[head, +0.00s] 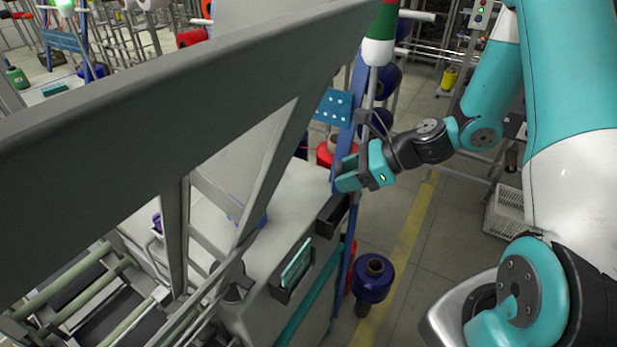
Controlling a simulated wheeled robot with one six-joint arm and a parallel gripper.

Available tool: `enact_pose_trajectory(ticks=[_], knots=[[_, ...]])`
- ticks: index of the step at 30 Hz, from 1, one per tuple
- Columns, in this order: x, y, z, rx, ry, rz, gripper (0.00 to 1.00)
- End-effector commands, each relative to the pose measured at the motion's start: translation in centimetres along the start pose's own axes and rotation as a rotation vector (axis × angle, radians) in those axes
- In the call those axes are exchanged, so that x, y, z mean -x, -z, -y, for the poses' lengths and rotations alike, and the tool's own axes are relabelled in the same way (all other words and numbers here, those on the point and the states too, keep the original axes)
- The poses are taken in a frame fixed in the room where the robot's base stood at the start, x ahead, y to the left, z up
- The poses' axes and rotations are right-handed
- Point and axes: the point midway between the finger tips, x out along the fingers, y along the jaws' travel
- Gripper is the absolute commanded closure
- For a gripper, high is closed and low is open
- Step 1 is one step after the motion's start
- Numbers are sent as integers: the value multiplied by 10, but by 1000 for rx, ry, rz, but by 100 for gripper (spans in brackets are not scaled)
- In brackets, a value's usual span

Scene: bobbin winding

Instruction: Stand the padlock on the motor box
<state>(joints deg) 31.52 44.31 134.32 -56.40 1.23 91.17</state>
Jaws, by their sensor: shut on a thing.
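My gripper (361,170), with teal fingers, is at the right end of the grey machine housing, beside a blue upright post. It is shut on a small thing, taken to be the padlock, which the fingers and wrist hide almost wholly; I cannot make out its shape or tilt. A large pale grey box-like housing (285,215), which looks like the motor box, lies to the left of and below my gripper. Its flat top is partly hidden by a grey frame. I cannot tell how high my gripper is above it.
A thick grey frame beam (190,85) crosses the near left. A dark box (333,214) and a dark tray (291,270) sit on the housing's right side. A blue spool (372,278) stands out beside the housing. A white crate (505,215) is on the floor at right.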

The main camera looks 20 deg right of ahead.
Motion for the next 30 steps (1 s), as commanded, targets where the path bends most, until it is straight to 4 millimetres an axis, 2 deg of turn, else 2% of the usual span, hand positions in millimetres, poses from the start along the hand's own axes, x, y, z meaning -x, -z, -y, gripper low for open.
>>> enact_pose_trajectory(ticks=[1, 6, 11, 21, 28, 29, 30], knots=[[-11, -12, -2, 5, -8, 0, 94], [-44, -33, -1, 4, -5, 0, 94], [-58, -40, 0, 1, -2, -1, 94], [-77, -12, 0, -1, 0, -1, 94], [-79, -9, 0, 1, 0, -3, 94], [-79, -9, 0, 1, 0, -3, 49], [-79, -9, 0, 0, 0, -3, 40]])
